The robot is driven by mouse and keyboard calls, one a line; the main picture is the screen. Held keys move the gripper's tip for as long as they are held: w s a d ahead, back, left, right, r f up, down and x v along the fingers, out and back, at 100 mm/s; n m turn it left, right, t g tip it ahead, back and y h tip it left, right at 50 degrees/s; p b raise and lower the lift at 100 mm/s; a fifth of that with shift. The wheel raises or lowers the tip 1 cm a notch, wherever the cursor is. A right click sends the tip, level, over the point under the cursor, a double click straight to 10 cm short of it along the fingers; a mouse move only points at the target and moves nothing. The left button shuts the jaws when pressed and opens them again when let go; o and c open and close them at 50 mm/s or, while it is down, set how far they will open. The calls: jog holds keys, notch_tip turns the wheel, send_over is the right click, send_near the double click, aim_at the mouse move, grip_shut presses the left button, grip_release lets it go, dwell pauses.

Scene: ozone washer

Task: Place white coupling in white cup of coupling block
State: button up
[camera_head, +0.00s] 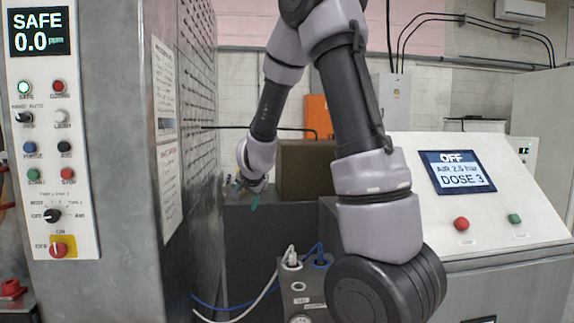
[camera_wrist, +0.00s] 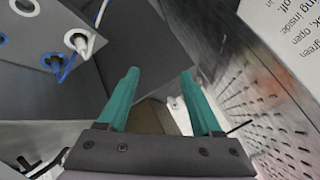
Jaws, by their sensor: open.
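The white coupling (camera_head: 291,258) stands upright on top of the grey coupling block (camera_head: 291,305), with a white hose trailing from it. In the wrist view, the white coupling (camera_wrist: 80,43) sits at a white ring on the block; how deeply it is seated I cannot tell. A blue coupling (camera_head: 319,257) stands beside it on the block with a blue hose. My gripper (camera_head: 246,193) is up and to the left of the block, apart from both couplings. In the wrist view, its green fingers (camera_wrist: 158,74) are spread with no coupling between them.
The perforated metal cabinet side (camera_head: 197,110) is close to the left of my gripper. A brown box (camera_head: 306,170) stands behind. A sloped control panel (camera_head: 470,190) is at right. The white hose (camera_head: 245,308) and blue hose (camera_head: 222,307) run low toward the cabinet.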

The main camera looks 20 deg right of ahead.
jog(key=s+a+r+n+y, duration=0.1)
jog(key=s+r+n+y, duration=0.1)
jog(key=s+r, duration=0.5)
jog(key=s+d+r+n+g, duration=0.1)
jog(key=s+r, duration=0.3)
jog(key=s, duration=0.8)
jog(key=s+r+n, duration=0.2)
jog(key=s+r, duration=0.2)
jog(key=s, duration=0.7)
jog(key=shift+s+d+r+n+g+y, duration=0.3)
jog(key=shift+s+d+r+n+g, duration=0.05)
jog(key=shift+d+r+n+g, duration=0.05)
